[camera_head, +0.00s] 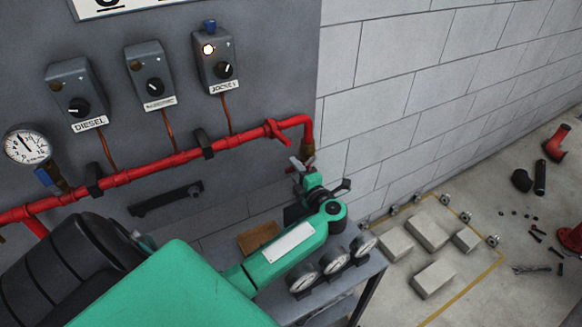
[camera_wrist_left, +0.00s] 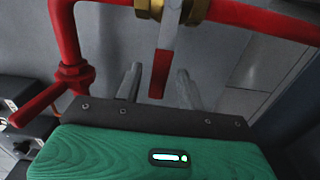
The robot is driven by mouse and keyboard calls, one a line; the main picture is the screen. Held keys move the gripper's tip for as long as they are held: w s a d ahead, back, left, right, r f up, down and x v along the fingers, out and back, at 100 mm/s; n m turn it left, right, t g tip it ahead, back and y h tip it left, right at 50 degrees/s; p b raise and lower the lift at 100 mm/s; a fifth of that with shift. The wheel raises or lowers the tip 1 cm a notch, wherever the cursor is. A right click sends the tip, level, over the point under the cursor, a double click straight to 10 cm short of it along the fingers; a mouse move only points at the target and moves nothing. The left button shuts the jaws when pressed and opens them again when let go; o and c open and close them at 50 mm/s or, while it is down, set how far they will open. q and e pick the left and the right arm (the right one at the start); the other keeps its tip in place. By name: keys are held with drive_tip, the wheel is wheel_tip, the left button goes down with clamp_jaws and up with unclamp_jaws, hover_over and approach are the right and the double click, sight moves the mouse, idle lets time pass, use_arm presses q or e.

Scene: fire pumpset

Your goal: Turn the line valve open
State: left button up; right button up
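The brass-bodied line valve (camera_head: 308,158) sits at the right end of the red pipe, below its bend, partly hidden by my gripper. In the left wrist view its brass body (camera_wrist_left: 195,10) is at the top, and its red lever (camera_wrist_left: 162,68) points down towards the gripper palm. My left gripper (camera_head: 320,175) is at the valve. Its two grey fingers (camera_wrist_left: 158,84) are apart, one on each side of the lever, with visible gaps. I cannot tell how deep the lever sits between them. My right gripper is not in view.
Another red handle (camera_head: 275,129) is on the pipe to the left; it also shows in the wrist view (camera_wrist_left: 40,103). Control boxes and a pressure gauge (camera_head: 27,146) are on the wall. A bench with several gauges (camera_head: 335,260) stands below my arm. Grey blocks (camera_head: 427,231) lie on the floor.

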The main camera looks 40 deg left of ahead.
use_arm(q)
drive_tip(key=shift+w+a, duration=0.3)
drive_tip(key=shift+a, duration=0.35)
drive_tip(key=shift+w+a, duration=0.25)
drive_tip(key=shift+a, duration=0.35)
drive_tip(key=shift+c, duration=0.5)
clamp_jaws()
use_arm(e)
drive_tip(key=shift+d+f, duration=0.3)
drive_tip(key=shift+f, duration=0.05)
